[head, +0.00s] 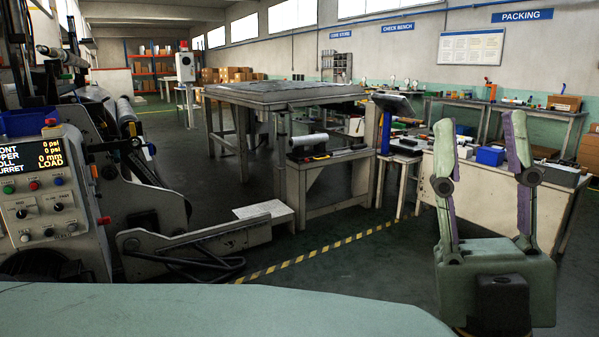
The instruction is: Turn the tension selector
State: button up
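The winder's control panel (40,190) stands at the left edge in the head view, partly cut off. Its display (38,158) reads 0 psi, 0 psi, 0 mm and LOAD. Below a row of coloured buttons are two black rotary knobs, a left knob (21,214) and a right knob (58,207). The labels are too small to tell which is the tension selector. My gripper (479,125) is at the right, fingers pointing up and spread wide with nothing between them. It is far from the panel, across the picture.
The winder's low frame arm (190,245) reaches right from the panel. A large table (285,95) stands behind. A bench (470,190) with a blue bin (490,156) is behind my gripper. Dark floor (350,265) with a yellow-black stripe lies open between winder and gripper.

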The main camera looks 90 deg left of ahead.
aim_at(21, 215)
jog(key=u, duration=3.15)
jog(key=i+u, duration=0.1)
jog(key=u, duration=0.75)
jog(key=i+l+u, duration=0.15)
jog(key=u, duration=0.3)
jog(key=i+l, duration=0.25)
jog(key=i+z, duration=0.45)
jog(key=i, duration=0.65)
